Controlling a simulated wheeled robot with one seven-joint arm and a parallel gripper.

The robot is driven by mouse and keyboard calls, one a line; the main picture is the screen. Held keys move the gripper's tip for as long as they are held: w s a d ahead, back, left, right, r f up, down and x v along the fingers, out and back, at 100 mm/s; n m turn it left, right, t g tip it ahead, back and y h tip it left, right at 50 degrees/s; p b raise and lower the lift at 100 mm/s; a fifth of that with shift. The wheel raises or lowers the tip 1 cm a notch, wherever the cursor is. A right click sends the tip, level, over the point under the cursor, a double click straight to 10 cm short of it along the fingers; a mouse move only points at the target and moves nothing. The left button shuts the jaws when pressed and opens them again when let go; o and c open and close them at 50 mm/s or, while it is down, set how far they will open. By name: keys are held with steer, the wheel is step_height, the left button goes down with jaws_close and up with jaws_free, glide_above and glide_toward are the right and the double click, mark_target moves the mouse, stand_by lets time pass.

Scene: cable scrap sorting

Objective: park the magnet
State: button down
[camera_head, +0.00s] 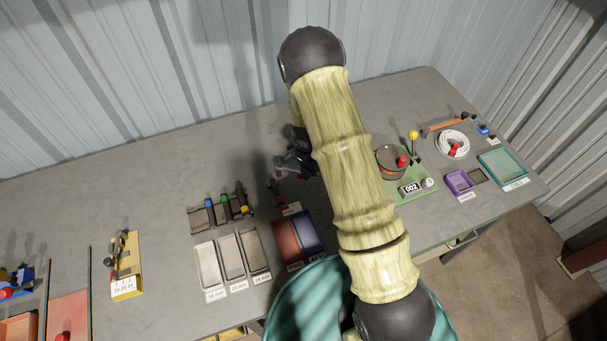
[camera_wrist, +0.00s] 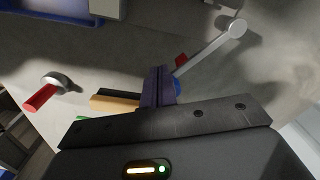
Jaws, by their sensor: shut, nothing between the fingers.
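My gripper (camera_head: 290,166) is over the grey table, behind the red and blue trays, and partly covered by my arm in the head view. In the wrist view its dark fingers (camera_wrist: 158,84) are together, with nothing seen between them. A red-handled piece with a round grey head (camera_wrist: 58,82) lies left of the fingers, apart from them. A pale rod with a round end (camera_wrist: 220,44) is to their right, beside a small red part (camera_wrist: 181,61). I cannot tell which of these, if any, is the magnet.
Several small trays (camera_head: 207,270) stand in front of a rack of coloured pieces (camera_head: 222,212). A red tray (camera_head: 285,245) and a teal bin (camera_head: 290,300) are near the front edge. A green board (camera_head: 425,205) and white cable coil (camera_head: 452,135) are right.

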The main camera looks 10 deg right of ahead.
steer(key=shift+s, duration=0.1)
steer(key=shift+s+a, duration=0.35)
steer(key=shift+s, duration=0.1)
stand_by(0.4)
step_height(320, 180, up, 6)
steer(key=p, duration=0.4)
stand_by(0.5)
